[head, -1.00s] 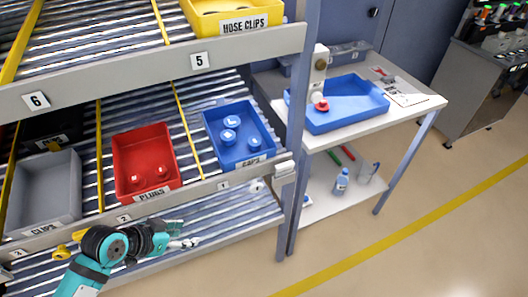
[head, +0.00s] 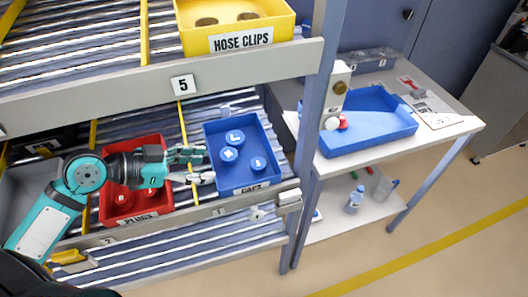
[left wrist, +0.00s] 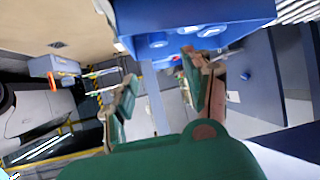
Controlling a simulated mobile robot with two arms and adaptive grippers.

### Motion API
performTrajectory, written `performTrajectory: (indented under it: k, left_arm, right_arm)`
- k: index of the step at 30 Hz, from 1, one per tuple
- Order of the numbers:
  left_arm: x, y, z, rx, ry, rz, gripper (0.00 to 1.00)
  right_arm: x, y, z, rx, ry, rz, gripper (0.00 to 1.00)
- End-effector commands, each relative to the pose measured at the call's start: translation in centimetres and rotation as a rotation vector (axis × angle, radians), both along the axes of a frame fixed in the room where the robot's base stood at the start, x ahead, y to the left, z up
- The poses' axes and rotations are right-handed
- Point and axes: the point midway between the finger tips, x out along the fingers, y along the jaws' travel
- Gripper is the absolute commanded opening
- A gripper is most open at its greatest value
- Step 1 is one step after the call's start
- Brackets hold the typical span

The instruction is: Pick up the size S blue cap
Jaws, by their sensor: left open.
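The blue caps bin (head: 213,129) sits on the lower shelf and holds three blue caps. The back cap (head: 235,137) is marked L. The left cap (head: 229,154) and the smaller-looking front right cap (head: 258,164) have white marks too small to read. My left gripper (head: 208,167) is open and empty at the left side of this bin, its fingers pointing right toward the caps. In the left wrist view, the bin (left wrist: 190,12) and caps (left wrist: 158,41) show at the top, beyond the open fingers (left wrist: 162,88). My right gripper is not in view.
A red plugs bin (head: 152,208) lies under my left arm. The upper shelf with a yellow hose clips bin (head: 240,40) is above. A grey post (head: 312,150) stands right of the caps bin. A table with a blue tray (head: 365,140) is beyond it.

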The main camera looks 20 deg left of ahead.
Motion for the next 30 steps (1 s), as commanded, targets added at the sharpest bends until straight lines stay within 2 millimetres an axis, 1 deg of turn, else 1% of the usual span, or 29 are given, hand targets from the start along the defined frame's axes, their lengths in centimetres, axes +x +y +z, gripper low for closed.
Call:
performTrajectory:
  k: [5,10,13,17,21,24,26,30]
  left_arm:
    - [1.4,-1.4,-0.6,-0.007,-0.003,-0.003,0.51]
    - [3.7,-3.6,-2.3,-0.009,-0.001,0.001,0.51]
    - [5.1,-5.0,-3.4,-0.009,-0.001,0.0,0.51]
    - [6.5,-6.5,-4.6,-0.007,0.0,-0.001,0.51]
    - [7.3,-7.3,-5.5,-0.003,0.0,-0.001,0.51]
    - [7.6,-7.6,-5.8,-0.003,0.0,-0.001,0.51]
    - [8.0,-7.9,-6.0,-0.005,0.002,0.0,0.51]
    - [9.4,-9.1,-6.9,-0.007,0.003,0.0,0.51]
  right_arm:
    - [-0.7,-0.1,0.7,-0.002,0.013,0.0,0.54]
    - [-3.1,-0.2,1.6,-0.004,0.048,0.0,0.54]
    - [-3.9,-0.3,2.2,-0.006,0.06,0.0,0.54]
    - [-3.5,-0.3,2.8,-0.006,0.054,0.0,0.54]
    - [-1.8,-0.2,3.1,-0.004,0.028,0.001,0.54]
    - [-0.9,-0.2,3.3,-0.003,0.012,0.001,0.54]
    - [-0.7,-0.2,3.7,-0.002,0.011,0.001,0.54]
    - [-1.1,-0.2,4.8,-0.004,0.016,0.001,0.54]
